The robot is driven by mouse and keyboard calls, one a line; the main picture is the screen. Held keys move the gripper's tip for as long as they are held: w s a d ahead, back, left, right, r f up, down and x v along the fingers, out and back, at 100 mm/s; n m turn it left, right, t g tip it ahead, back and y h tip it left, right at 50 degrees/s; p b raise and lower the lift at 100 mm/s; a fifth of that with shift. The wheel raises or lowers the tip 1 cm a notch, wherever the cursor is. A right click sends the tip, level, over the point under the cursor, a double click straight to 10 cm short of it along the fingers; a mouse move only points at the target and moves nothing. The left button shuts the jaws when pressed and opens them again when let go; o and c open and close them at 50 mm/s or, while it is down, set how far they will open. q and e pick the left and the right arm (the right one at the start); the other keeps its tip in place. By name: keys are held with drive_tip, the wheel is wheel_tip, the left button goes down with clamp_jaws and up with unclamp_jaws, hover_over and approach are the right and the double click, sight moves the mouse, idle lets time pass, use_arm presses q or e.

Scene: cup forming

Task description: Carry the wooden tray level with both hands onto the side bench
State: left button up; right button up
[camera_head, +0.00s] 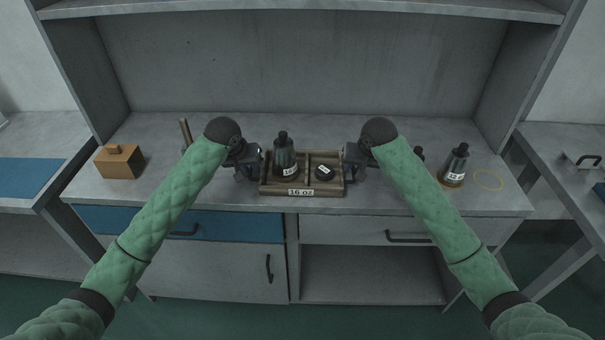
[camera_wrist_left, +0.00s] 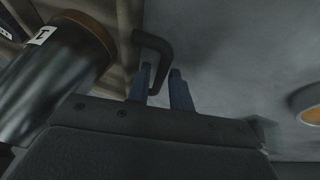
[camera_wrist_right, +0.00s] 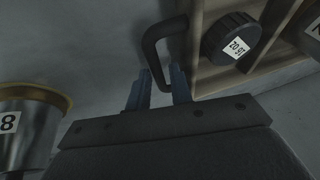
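The wooden tray (camera_head: 272,188), labelled "16 oz" on its front, sits on the middle workbench. Its left compartment holds a dark cylindrical tool (camera_head: 284,160) and its right one a dark round piece (camera_head: 323,173). My left gripper (camera_head: 257,173) is at the tray's left end. In the left wrist view its fingers (camera_wrist_left: 160,88) stand apart with the dark left handle (camera_wrist_left: 158,45) between them. My right gripper (camera_head: 348,174) is at the right end. In the right wrist view its fingers (camera_wrist_right: 160,88) stand apart around the right handle (camera_wrist_right: 152,50). Firm contact is not visible on either side.
A side bench with a blue mat (camera_head: 30,178) stands at the left, across a gap. A wooden block (camera_head: 119,162) is on the workbench's left. A second dark tool (camera_head: 455,165) and a yellow ring (camera_head: 489,180) are on its right. Another bench (camera_head: 555,148) stands at the right.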

use_arm(q)
clamp_jaws()
use_arm(e)
clamp_jaws()
use_arm(q)
drive_tip(key=shift+r, duration=0.2)
use_arm(e)
drive_tip(key=shift+r, duration=0.15)
